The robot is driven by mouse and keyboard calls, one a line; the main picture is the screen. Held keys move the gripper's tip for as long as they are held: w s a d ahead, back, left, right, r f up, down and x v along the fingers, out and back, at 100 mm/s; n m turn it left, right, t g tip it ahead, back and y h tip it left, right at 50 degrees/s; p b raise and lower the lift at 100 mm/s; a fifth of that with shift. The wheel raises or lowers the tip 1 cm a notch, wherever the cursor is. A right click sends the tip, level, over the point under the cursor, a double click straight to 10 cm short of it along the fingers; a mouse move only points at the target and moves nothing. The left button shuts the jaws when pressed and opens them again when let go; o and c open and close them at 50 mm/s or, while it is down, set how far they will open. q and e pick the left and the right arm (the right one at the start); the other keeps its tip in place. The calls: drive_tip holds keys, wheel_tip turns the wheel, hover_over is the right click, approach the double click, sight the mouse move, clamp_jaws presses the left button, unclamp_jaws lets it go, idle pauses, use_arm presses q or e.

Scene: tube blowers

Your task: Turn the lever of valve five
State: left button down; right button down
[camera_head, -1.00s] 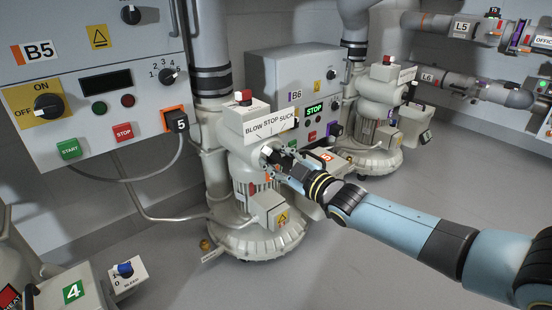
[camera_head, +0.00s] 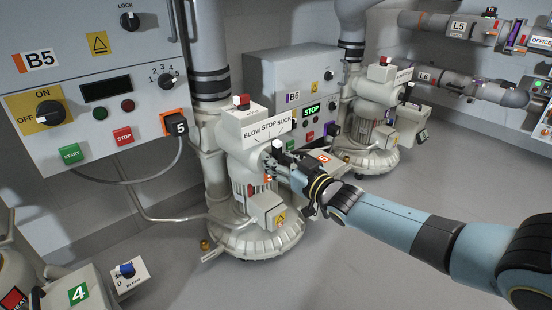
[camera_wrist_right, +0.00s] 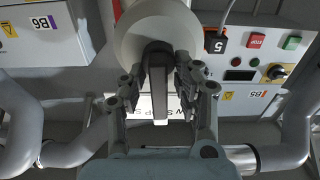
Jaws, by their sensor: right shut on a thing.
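Valve five is the pale housing with a BLOW STOP SUCK plate (camera_head: 268,129) on the blower beside panel B5. My right gripper (camera_head: 275,165) is at the front of this valve. Its dark lever (camera_head: 280,147) shows only in part behind the fingers. In the right wrist view the black lever (camera_wrist_right: 158,62) stands out from a round pale hub (camera_wrist_right: 157,28). The fingers of my right gripper (camera_wrist_right: 160,90) are on both sides of the lever and shut on it. The exact lever setting against the plate is hard to read. My left gripper is not in view.
Panel B5 (camera_head: 90,90) with knobs and buttons stands at the left. Panel B6 (camera_head: 290,80) and a second blower (camera_head: 380,110) stand behind. The floor (camera_head: 330,265) in front is clear.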

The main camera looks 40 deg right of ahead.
drive_tip(key=shift+d+m, duration=0.15)
drive_tip(key=shift+m, duration=0.15)
drive_tip(key=c, duration=1.3)
unclamp_jaws()
drive_tip(key=s, duration=0.8)
drive_tip(key=s+d, duration=0.1)
drive_tip(key=s, duration=0.3)
